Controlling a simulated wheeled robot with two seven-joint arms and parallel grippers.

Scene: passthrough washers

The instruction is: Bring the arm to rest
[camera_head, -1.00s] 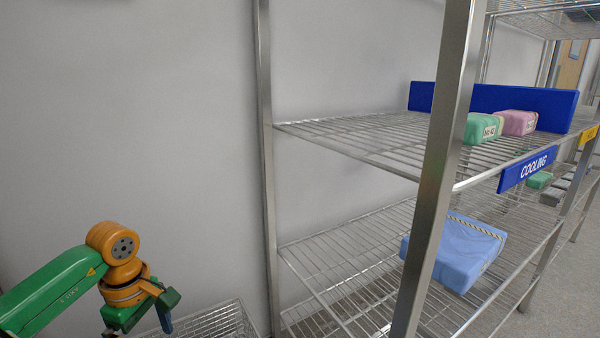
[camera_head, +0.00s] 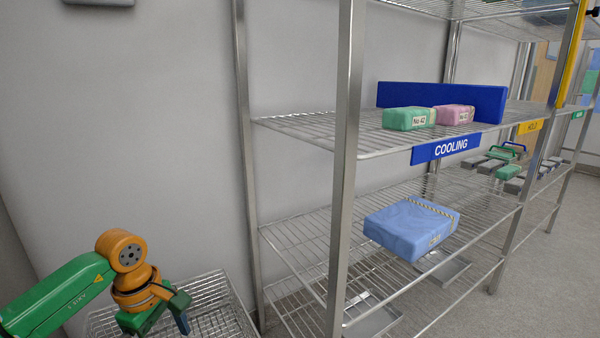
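My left arm, green with an orange wrist, comes in from the lower left. Its gripper (camera_head: 168,314) points down over a wire basket; the fingers are seen from the side, so I cannot tell whether they are open or shut. Nothing held shows at it. My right gripper is not in view. On the shelf labelled COOLING (camera_head: 446,148) lie a green wrapped pack (camera_head: 404,119) marked No 42 and a pink wrapped pack (camera_head: 453,115). A blue wrapped pack (camera_head: 408,228) lies on the wire shelf below.
The wire basket (camera_head: 212,283) stands under my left gripper, left of the rack. A steel post (camera_head: 345,180) stands at the rack's near corner. Open floor (camera_head: 550,280) shows at the lower right.

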